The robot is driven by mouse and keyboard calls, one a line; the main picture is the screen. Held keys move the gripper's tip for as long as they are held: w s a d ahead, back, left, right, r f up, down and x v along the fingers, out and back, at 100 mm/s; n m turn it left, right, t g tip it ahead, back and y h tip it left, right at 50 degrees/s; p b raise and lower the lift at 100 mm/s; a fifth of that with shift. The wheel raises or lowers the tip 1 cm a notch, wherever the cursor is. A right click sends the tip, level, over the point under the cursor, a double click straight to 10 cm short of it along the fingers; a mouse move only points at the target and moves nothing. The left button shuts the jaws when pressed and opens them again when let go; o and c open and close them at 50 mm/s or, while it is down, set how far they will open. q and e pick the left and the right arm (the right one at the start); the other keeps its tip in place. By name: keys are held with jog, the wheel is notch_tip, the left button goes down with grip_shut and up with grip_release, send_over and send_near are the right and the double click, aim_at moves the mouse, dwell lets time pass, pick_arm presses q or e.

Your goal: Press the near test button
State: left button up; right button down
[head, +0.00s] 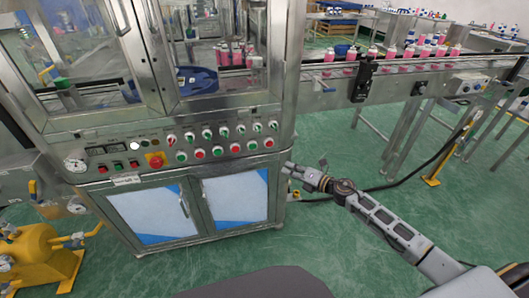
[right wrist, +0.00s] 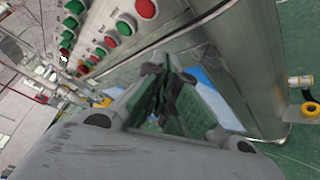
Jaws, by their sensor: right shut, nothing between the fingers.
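The machine's control panel (head: 215,140) carries rows of round green and red buttons and switches. Labels are too small to read, so I cannot tell which is the near test button. The panel button closest to my right gripper is a red one (head: 268,143) at the right end of the lower row. My right gripper (head: 290,168) is shut and empty at the cabinet's right front corner, below and right of the buttons. In the right wrist view its fingertips (right wrist: 165,65) meet below a red button (right wrist: 145,8) and a green button (right wrist: 123,28), apart from both. My left gripper is out of view.
Cabinet doors with blue-white panels (head: 235,198) lie under the control panel. A conveyor (head: 400,65) with pink bottles runs off to the right. A yellow pump unit (head: 40,258) stands at the lower left. The green floor (head: 330,240) around my right arm is mostly open.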

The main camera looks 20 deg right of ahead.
aim_at(269, 144)
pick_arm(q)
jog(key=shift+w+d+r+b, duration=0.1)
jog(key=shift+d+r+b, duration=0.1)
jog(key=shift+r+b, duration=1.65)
pick_arm(e)
jog(key=s+a+r+n+g+y, duration=0.1)
jog(key=s+a+r+n+y, duration=0.1)
jog(key=a+n, duration=0.3)
jog(key=shift+r+n+g+b, duration=0.35)
jog(key=shift+r+n+g, duration=0.05)
jog(key=shift+r+n, duration=0.3)
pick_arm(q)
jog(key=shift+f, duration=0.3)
pick_arm(e)
jog(key=shift+w, duration=0.15)
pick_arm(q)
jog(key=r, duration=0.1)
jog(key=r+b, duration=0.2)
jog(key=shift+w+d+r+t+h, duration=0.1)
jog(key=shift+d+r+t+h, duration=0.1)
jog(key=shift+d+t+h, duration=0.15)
pick_arm(e)
jog(key=w, duration=0.8)
jog(key=shift+w+d, duration=0.15)
jog(key=shift+w, duration=0.1)
